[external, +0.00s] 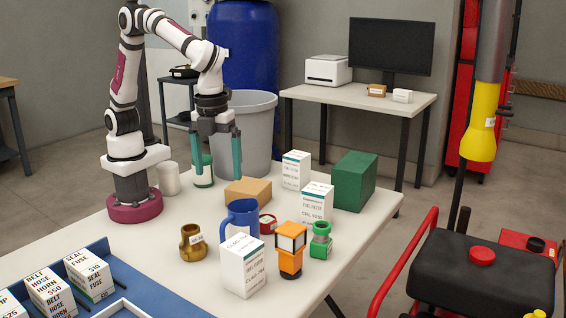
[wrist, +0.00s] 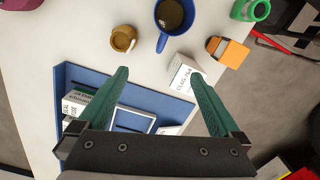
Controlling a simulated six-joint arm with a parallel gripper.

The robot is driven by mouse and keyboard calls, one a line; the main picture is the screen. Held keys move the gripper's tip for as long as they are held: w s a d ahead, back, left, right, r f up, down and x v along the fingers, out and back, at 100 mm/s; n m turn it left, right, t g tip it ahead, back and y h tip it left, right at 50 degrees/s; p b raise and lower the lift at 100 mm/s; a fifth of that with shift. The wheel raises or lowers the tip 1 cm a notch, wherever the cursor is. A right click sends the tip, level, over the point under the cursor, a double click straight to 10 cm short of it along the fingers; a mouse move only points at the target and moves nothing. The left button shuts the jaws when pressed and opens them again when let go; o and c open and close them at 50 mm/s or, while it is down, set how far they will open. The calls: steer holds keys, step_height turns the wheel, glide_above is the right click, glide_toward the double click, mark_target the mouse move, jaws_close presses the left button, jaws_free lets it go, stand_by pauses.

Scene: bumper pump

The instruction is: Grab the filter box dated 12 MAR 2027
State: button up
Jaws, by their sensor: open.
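Three white filter boxes with printed labels stand on the table. The near box (external: 242,265) has large print like CLAG-764; it also shows in the wrist view (wrist: 184,74), beside the right fingertip. A second box (external: 317,203) stands behind it to the right. A third box (external: 296,170), with a green band, stands farther back. I cannot read a date on any of them. My gripper (external: 217,168) is open and empty above the table's back left; its two green fingers also show in the wrist view (wrist: 160,74).
A cardboard box (external: 248,192) and a green box (external: 354,181) are behind. A blue tray (external: 150,292) holds several labelled boxes at front left.

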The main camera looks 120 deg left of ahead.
mark_target(244, 273)
steer(key=w+d+f+m, duration=0.1)
steer(key=w+f, duration=0.1)
steer(key=w, duration=0.1)
steer(key=w+d+f+m, duration=0.1)
steer(key=w+d+f, duration=0.1)
steer(key=w+d+f+m, duration=0.1)
steer(key=w+f, duration=0.1)
steer(key=w, duration=0.1)
steer(key=shift+w+d+f+m+h, duration=0.15)
steer(key=shift+w+f+m+h, duration=0.1)
steer(key=shift+w+m+h, duration=0.1)
steer(key=f, duration=1.5)
steer(key=shift+w+a+f, duration=0.1)
steer(key=shift+a+f, duration=0.15)
steer(key=shift+f, duration=0.05)
jaws_close()
